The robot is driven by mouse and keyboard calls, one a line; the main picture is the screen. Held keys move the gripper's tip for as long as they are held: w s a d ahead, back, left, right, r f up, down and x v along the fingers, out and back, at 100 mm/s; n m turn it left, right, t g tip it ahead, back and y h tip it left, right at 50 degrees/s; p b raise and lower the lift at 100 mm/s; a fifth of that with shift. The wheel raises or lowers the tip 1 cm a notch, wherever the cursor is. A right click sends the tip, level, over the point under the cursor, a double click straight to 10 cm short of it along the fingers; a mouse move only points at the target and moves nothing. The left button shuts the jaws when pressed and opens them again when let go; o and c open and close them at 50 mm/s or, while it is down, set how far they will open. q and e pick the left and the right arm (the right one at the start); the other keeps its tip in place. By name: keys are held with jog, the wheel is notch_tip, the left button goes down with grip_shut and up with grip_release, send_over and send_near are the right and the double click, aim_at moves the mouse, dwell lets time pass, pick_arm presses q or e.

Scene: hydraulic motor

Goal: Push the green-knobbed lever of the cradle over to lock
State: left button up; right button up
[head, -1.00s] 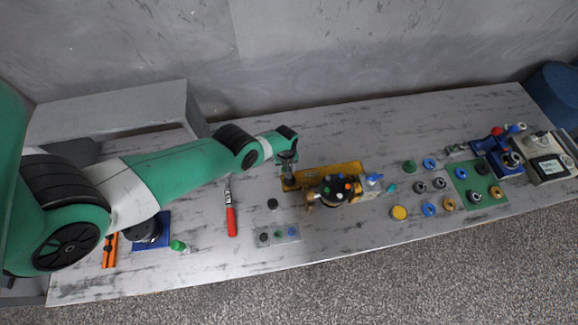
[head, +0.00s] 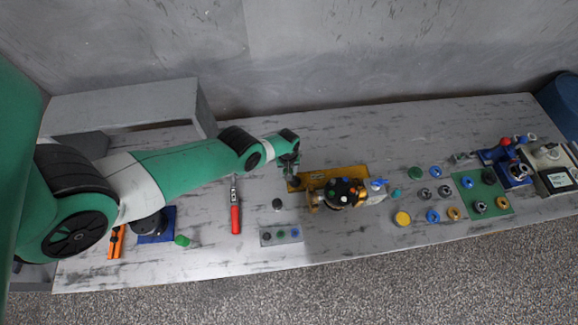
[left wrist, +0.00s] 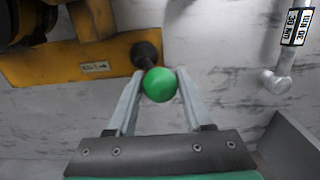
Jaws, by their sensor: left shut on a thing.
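The yellow cradle (head: 352,172) lies mid-table with the dark motor (head: 345,193), topped by coloured caps, on it. In the left wrist view, the cradle's yellow base (left wrist: 60,72) fills the upper left and bears a small arrow label (left wrist: 95,66). The lever's round green knob (left wrist: 159,85) sits on a short dark stem (left wrist: 146,52) beside the base. My left gripper (left wrist: 158,80) has one finger on each side of the knob and is shut on it. In the head view, my left gripper (head: 291,172) is at the cradle's left end, and the knob is hidden there. My right gripper is not in view.
A red-handled tool (head: 236,218) lies left of the cradle. A small grey tray (head: 267,238) lies in front. Several rings and caps surround a green mat (head: 466,183) at right. A grey shelf (head: 130,103) stands at the back left.

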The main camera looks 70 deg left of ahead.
pick_arm(q)
jog(key=shift+s, duration=0.1)
jog(key=shift+s+f+p, duration=0.25)
jog(key=shift+s+p, duration=0.05)
jog(key=shift+s, duration=0.3)
jog(key=shift+s+f, duration=0.1)
jog(key=shift+o, duration=0.6)
jog(key=shift+s+a+f, duration=0.15)
jog(key=shift+s+f, duration=0.25)
jog(key=shift+s, duration=0.2)
jog(key=o, duration=0.6)
jog(key=shift+o, duration=0.6)
jog(key=shift+s, duration=0.15)
